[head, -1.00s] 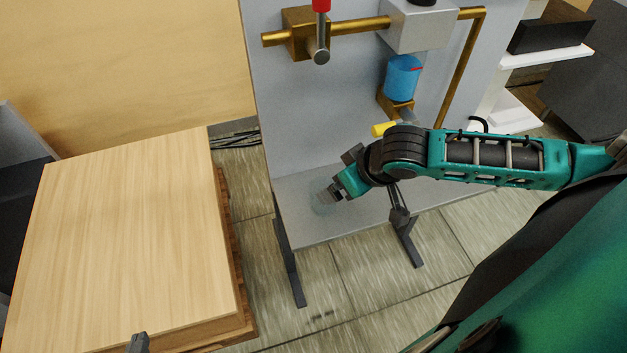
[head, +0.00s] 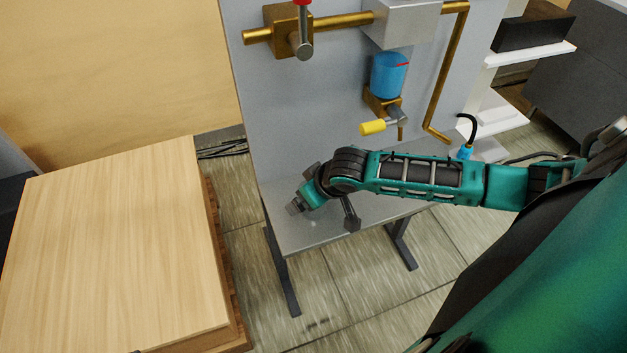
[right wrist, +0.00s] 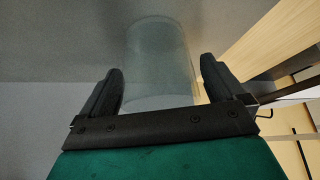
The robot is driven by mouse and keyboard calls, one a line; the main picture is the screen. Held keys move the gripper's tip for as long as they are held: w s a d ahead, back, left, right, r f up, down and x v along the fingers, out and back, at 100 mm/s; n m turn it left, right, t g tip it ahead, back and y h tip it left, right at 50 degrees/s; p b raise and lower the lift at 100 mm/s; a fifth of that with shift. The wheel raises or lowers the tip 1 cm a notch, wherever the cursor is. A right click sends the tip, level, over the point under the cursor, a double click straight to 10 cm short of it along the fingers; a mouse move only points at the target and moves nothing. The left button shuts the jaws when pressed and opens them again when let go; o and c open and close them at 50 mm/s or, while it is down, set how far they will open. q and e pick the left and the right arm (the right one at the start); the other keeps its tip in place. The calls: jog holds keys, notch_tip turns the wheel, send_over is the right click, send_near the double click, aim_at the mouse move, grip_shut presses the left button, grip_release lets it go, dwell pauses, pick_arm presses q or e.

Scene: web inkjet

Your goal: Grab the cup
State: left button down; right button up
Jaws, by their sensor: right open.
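The cup (right wrist: 160,50) is a clear, see-through cylinder in the right wrist view. It stands on the grey ledge (head: 385,212) of the upright panel. My right gripper (right wrist: 160,88) is open, with one dark finger on each side of the cup's near part. I cannot tell whether either finger touches it. In the head view my right gripper (head: 297,206) is low over the ledge's left end, and I cannot make out the cup clearly there. My left gripper is not in view; only a tiny dark bit shows at the bottom edge.
The grey panel (head: 300,110) carries brass pipes (head: 345,20), a blue container (head: 388,75) and a yellow-handled valve (head: 373,128) above my right arm. A wooden-topped block (head: 110,245) stands to the left, with a floor gap between. White shelves (head: 535,53) are at the right.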

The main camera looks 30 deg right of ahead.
jog(key=c, duration=1.1)
